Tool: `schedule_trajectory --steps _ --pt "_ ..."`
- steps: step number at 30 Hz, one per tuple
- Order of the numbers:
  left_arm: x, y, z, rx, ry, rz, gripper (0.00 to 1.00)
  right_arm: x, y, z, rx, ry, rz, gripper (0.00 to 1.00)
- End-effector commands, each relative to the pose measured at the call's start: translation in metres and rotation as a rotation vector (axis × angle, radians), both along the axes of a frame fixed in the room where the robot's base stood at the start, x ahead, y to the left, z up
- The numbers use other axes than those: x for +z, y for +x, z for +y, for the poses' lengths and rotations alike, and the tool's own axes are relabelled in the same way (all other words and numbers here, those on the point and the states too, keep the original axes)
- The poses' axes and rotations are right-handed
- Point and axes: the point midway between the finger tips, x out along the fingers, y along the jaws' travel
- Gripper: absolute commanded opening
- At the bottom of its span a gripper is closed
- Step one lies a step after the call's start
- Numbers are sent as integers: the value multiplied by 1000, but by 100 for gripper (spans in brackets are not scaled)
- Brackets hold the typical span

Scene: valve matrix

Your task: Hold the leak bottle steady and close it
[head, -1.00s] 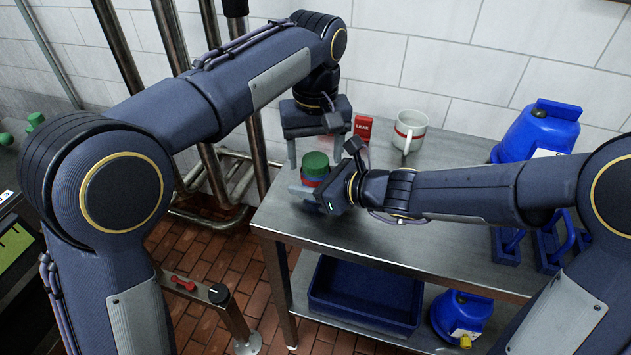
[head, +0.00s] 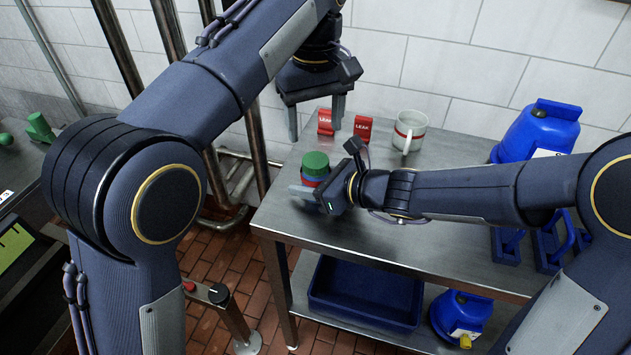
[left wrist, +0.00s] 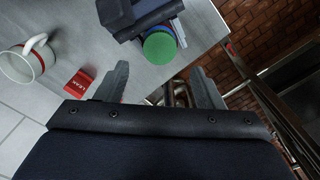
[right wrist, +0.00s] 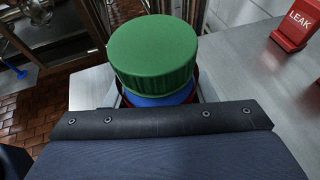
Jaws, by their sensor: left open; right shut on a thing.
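The leak bottle (head: 313,183) stands at the table's left end, with a green cap (head: 316,163) on top and a blue band below it. My right gripper (head: 318,197) is shut around its body from the right. The right wrist view shows the green cap (right wrist: 152,53) above the blue band (right wrist: 160,97), and the lower body is mostly hidden. I cannot tell how tight the cap sits. My left gripper (head: 316,117) is open and empty, raised above and behind the bottle. In the left wrist view the cap (left wrist: 160,46) lies beyond its spread fingers.
Two red LEAK blocks (head: 325,122) (head: 362,127) and a white mug (head: 409,131) stand behind the bottle. A blue canister (head: 535,135) and blue holders (head: 553,245) are at the right. A blue bin (head: 365,295) is on the lower shelf. The middle tabletop is mostly clear.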

Motion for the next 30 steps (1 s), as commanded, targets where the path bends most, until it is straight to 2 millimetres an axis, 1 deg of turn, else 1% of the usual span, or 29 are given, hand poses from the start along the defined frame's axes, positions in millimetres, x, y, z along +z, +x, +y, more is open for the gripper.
schedule_trajectory --steps 1,4,14,17,27,30 --pt "4 0 -1 25 1 -3 62 0 0 0 0 0 0 0" --pt "8 -1 -1 54 0 -4 62 0 0 0 0 0 0 0" --pt "7 -1 -1 57 -1 -3 62 0 0 0 0 0 0 0" --pt "0 -1 -1 56 1 -2 62 0 0 0 0 0 0 0" --pt "-51 -2 -1 56 2 -1 62 0 0 0 0 0 0 0" --pt "-62 -1 0 56 1 -3 62 0 0 0 0 0 0 0"
